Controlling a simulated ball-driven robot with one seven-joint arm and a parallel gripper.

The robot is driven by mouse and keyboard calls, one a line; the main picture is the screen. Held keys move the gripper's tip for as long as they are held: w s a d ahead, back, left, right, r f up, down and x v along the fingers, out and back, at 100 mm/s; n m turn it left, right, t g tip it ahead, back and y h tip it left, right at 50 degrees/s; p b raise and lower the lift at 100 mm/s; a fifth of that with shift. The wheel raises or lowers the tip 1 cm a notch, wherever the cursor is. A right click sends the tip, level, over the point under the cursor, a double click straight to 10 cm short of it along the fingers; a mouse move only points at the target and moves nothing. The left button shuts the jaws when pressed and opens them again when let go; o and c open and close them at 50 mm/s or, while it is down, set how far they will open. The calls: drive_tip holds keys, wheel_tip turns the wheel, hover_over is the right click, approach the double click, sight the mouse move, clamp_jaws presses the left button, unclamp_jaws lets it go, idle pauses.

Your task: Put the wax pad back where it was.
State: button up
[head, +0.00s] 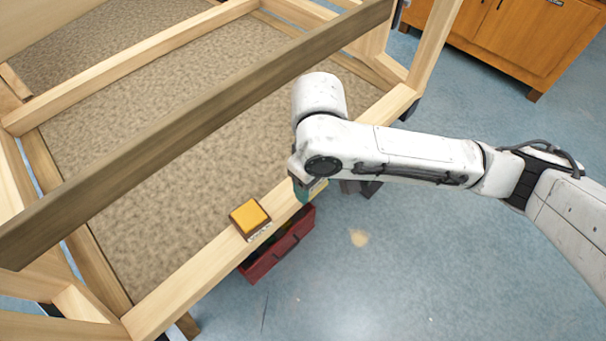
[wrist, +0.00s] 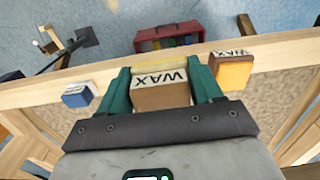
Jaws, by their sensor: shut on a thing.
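My gripper (wrist: 160,72) has teal fingers and is shut on a brown block labelled WAX (wrist: 162,97), the wax pad, with a thin yellow edge on its far side. In the head view the gripper (head: 308,189) is over the light wooden rail, mostly hidden behind my wrist. I cannot tell whether the held pad touches the rail. A second block with a WAX label and an orange-yellow top (head: 250,217) sits on the rail to the left; it shows right of my gripper in the wrist view (wrist: 231,70).
A blue pad (wrist: 77,95) sits on the rail, left of my gripper in the wrist view. A red toolbox (head: 277,246) stands on the floor below the rail. A dark wooden beam (head: 200,120) crosses above the carpeted frame. Wooden cabinets (head: 530,35) stand at the back right.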

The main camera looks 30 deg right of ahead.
drive_tip(key=w+f, duration=0.2)
drive_tip(key=w+d+f, duration=0.1)
drive_tip(key=w+f, duration=0.2)
drive_tip(key=w+d+f, duration=0.1)
drive_tip(key=w+f, duration=0.1)
drive_tip(key=w, duration=0.1)
drive_tip(key=shift+w+f+b, duration=0.2)
drive_tip(key=shift+f+b, duration=0.1)
drive_tip(key=shift+f, duration=1.5)
drive_tip(key=shift+f, duration=0.2)
drive_tip(key=o, duration=1)
wheel_tip(320, 180, up, 12)
drive_tip(key=shift+a+r+p, duration=0.1)
drive_tip(key=shift+r+p, duration=0.1)
drive_tip(key=shift+p, duration=0.1)
